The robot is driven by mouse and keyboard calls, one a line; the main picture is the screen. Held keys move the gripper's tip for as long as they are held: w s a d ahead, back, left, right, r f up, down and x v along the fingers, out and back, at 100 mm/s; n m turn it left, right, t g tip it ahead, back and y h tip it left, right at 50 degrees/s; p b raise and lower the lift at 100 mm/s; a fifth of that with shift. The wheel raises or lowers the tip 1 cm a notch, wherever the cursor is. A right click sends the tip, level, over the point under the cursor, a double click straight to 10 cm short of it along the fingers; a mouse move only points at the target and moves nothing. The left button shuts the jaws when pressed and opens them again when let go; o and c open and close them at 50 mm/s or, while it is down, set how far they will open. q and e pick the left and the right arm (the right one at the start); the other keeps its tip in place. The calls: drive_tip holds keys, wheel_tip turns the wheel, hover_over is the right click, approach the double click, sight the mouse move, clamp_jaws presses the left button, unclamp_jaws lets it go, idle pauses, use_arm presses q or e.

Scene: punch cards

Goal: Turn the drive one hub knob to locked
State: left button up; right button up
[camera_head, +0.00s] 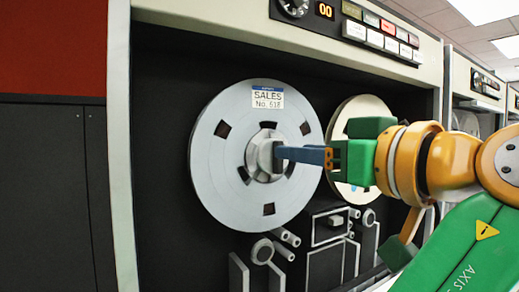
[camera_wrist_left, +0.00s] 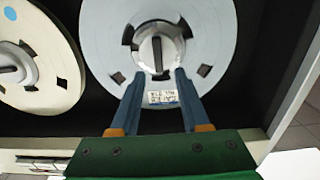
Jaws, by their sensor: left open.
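In the left wrist view the knob (camera_wrist_left: 157,52) shows a bar standing upright in the picture. My left gripper (camera_head: 282,154) is in front of the hub with its blue fingers pointing at it. In the left wrist view the gripper (camera_wrist_left: 155,74) is open, with the fingertips spread at the near edge of the hub. I cannot tell whether they touch it. My right gripper is not in view.
A second, cream reel (camera_head: 345,115) sits to the right, partly behind my gripper. A control panel (camera_head: 380,30) with a dial, a "00" display and buttons runs above. Rollers and guides (camera_head: 330,235) stick out below the reels. A cabinet frame post (camera_head: 120,150) stands at the left.

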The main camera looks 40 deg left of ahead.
sight(267, 162)
use_arm(q)
drive_tip(key=shift+w+a+r, duration=0.35)
drive_tip(key=shift+a+r, duration=0.05)
drive_tip(key=shift+a, duration=0.25)
drive_tip(key=shift+w+a+r, duration=0.1)
drive_tip(key=shift+w+a, duration=0.05)
drive_tip(key=shift+a, duration=0.1)
drive_tip(key=shift+x, duration=1.15)
drive_tip(key=c, duration=0.4)
drive_tip(key=shift+d, duration=0.1)
clamp_jaws()
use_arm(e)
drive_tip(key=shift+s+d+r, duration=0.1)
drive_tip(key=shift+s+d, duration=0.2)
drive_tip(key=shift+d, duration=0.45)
